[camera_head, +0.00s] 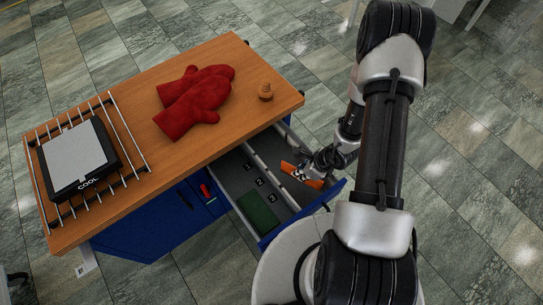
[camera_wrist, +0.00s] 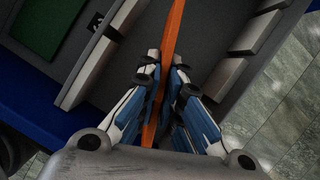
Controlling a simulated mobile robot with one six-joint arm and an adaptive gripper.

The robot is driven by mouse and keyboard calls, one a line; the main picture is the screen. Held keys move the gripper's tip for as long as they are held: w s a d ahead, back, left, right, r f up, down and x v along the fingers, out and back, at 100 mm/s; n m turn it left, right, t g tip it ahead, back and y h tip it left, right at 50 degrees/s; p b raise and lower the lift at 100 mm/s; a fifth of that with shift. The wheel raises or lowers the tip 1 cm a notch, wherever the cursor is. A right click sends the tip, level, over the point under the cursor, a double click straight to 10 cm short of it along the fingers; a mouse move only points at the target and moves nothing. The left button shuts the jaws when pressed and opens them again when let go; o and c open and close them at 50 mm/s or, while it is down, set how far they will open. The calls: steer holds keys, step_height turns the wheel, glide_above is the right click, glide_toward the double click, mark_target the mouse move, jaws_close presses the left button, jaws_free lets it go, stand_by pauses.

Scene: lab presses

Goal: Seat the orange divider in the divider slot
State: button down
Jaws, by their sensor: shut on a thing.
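The orange divider (camera_head: 301,175) is a thin flat plate over the open drawer (camera_head: 238,178) of the blue bench. In the wrist view the divider (camera_wrist: 174,35) stands edge-on between the two fingers of my gripper (camera_wrist: 168,75) and runs up past the top edge. Grey ribs (camera_wrist: 252,32) with gaps between them line the drawer wall to the right in that view, and a grey rail (camera_wrist: 95,68) lies to the left. I cannot tell whether the divider touches a slot; its lower edge is hidden.
A green block (camera_head: 258,212) lies in the drawer's front left part, beside small dark labels (camera_head: 260,182).

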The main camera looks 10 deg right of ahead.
steer(key=shift+s+d+f, duration=0.1)
steer(key=shift+f, duration=0.8)
steer(key=w+a, duration=0.2)
steer(key=w, duration=0.2)
steer(key=w+a, duration=0.1)
steer(key=w, duration=0.4)
steer(key=w+a+p, duration=0.1)
steer(key=w+a, duration=0.1)
steer(key=w, duration=0.2)
steer(key=shift+w+a, duration=0.25)
steer(key=shift+a, duration=0.05)
steer(key=w, duration=0.1)
steer(key=w+a, duration=0.1)
steer(key=w, duration=0.1)
steer(key=shift+a+p, duration=0.15)
steer(key=shift+p, duration=0.15)
steer(key=shift+f+b, duration=0.35)
steer(key=shift+f, duration=0.4)
steer(key=c, duration=1.8)
jaws_free()
steer(key=shift+f, duration=0.1)
